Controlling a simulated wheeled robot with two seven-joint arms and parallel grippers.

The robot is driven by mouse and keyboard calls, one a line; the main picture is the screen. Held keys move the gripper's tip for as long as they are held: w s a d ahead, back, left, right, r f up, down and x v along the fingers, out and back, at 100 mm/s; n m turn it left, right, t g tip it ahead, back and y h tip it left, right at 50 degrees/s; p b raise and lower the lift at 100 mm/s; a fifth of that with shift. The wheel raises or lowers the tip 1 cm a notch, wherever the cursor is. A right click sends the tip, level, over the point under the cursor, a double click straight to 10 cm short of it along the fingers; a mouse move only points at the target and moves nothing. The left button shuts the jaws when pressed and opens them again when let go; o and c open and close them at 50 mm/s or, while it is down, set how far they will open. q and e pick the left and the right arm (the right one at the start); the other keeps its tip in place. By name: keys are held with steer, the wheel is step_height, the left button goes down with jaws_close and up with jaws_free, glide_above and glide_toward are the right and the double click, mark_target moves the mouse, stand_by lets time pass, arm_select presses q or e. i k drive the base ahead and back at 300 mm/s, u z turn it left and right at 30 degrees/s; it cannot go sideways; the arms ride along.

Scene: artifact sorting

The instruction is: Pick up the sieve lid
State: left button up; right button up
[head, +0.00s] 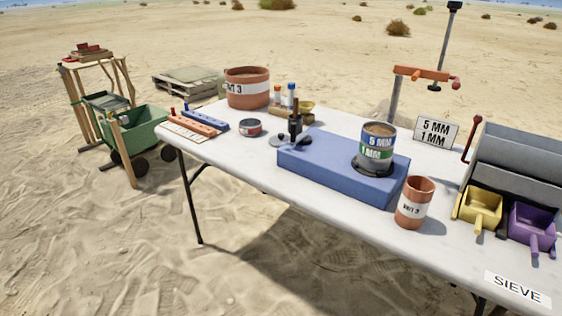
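A sieve stack (377,147) stands upright on the right part of a blue box (320,165). Its upper ring has a blue "5 MM" label and the ring below a green "1 MM" label. The open top shows brown material and no cover. A flat grey disc (280,141) lies on the white table at the left end of the blue box; it looks like the sieve lid, though small. A dark upright object (296,127) stands close beside it and partly overlaps it. Neither of my grippers shows in the head view.
A short round tin (250,128), a large terracotta pot (247,88) and small bottles (284,95) stand near the disc. A terracotta cup (414,202) stands right of the blue box. Yellow (480,207) and purple (531,224) scoops sit far right. The table's front left is clear.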

mark_target(277, 140)
steer(key=z, duration=1.75)
steer(key=k, duration=0.15)
steer(key=u, duration=3.15)
steer(key=i, duration=1.2)
steer(key=z, duration=0.05)
